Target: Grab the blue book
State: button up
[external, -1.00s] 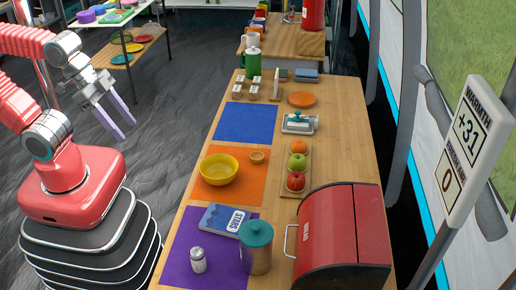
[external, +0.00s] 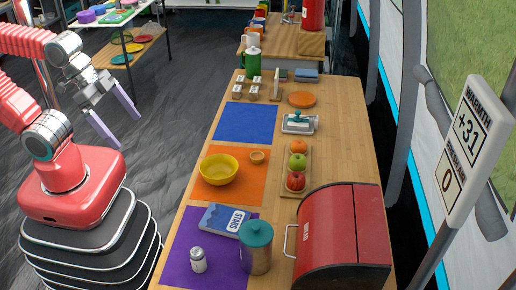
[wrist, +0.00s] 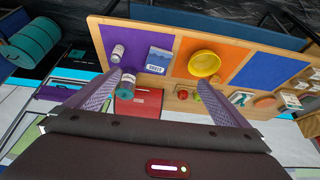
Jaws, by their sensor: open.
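The blue book (external: 226,220) lies flat on the purple mat (external: 180,252) on the wooden table, with white lettering on its cover. In the wrist view the blue book (wrist: 158,60) shows near the middle, ahead of the fingers. My gripper (external: 116,122) is open and empty, raised over the floor to the left of the table, well apart from the book. In the wrist view my gripper's fingers (wrist: 170,88) are spread wide on both sides.
A teal-lidded canister (external: 256,248) stands close to the book's right, and a salt shaker (external: 198,260) stands in front of it. A yellow bowl (external: 219,169) is behind it on the orange mat (external: 211,204). A red bread box (external: 335,235) fills the right front.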

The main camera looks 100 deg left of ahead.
jog(key=w+f+m+g, duration=0.1)
jog(key=w+f+g, duration=0.1)
jog(key=w+f, duration=0.7)
jog(key=w+f+m+g, duration=0.1)
jog(key=w+f+g, duration=0.1)
jog(key=w+f, duration=0.7)
jog(key=w, duration=0.7)
jog(key=shift+w+a+f, duration=0.15)
jog(key=shift+a+f, duration=0.1)
jog(key=shift+f, duration=0.1)
send_over(225, 218)
jog(key=shift+s+a+f, duration=0.1)
jog(key=shift+s+f, duration=0.1)
jog(key=shift+f, duration=1.95)
jog(key=shift+s+f, duration=0.2)
jog(key=shift+f, duration=1.95)
jog(key=shift+w+f, duration=0.15)
jog(key=shift+f, duration=1.15)
jog(key=shift+w+f, duration=0.15)
jog(key=shift+f, duration=1.1)
